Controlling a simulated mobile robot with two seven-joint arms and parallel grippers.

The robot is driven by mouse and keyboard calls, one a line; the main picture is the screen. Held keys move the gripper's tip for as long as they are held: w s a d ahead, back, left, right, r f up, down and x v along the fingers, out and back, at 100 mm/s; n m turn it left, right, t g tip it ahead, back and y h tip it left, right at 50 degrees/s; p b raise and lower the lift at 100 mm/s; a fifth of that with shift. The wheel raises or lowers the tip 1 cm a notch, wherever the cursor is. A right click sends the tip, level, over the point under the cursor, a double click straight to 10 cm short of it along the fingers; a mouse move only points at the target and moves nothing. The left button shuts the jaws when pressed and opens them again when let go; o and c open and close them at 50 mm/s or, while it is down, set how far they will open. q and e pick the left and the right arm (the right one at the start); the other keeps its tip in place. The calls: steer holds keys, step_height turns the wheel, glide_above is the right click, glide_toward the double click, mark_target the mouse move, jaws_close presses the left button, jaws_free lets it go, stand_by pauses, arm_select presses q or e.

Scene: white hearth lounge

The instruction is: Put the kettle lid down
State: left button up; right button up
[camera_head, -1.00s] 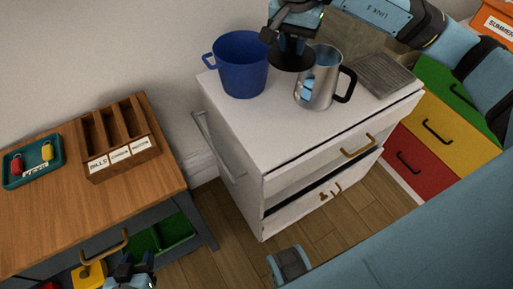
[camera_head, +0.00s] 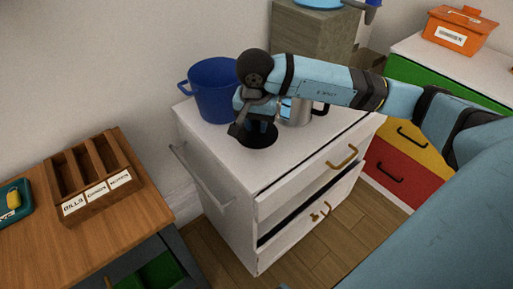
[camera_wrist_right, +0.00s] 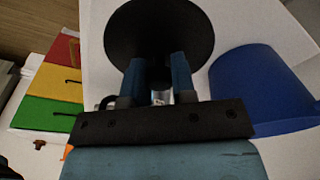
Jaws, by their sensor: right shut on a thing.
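The kettle lid is a round black disc (camera_head: 257,136), low over the white cabinet top near its front left part; I cannot tell whether it touches. My right gripper (camera_head: 262,121) is above the lid, shut on it. In the right wrist view the lid (camera_wrist_right: 160,25) lies beyond my two blue fingers (camera_wrist_right: 156,72), its middle hidden between them. The metal kettle (camera_head: 299,113) stands right of the gripper, partly hidden by my arm. My left gripper is out of view.
The white cabinet (camera_head: 215,165) has a slightly open drawer (camera_head: 312,190). A wooden sorter (camera_head: 95,180) sits on the table at left. A grey-brown block (camera_head: 312,38) is behind.

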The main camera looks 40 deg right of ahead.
mark_target(257, 131)
step_height(257, 131, down, 4)
steer(key=shift+f, duration=0.1)
step_height(257, 131, down, 4)
steer(key=shift+r+b, duration=0.15)
steer(key=shift+b, duration=0.3)
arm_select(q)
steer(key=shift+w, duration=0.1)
arm_select(e)
steer(key=shift+f, duration=0.25)
steer(key=shift+f, duration=0.25)
steer(key=o, duration=0.9)
steer(key=shift+r, duration=0.1)
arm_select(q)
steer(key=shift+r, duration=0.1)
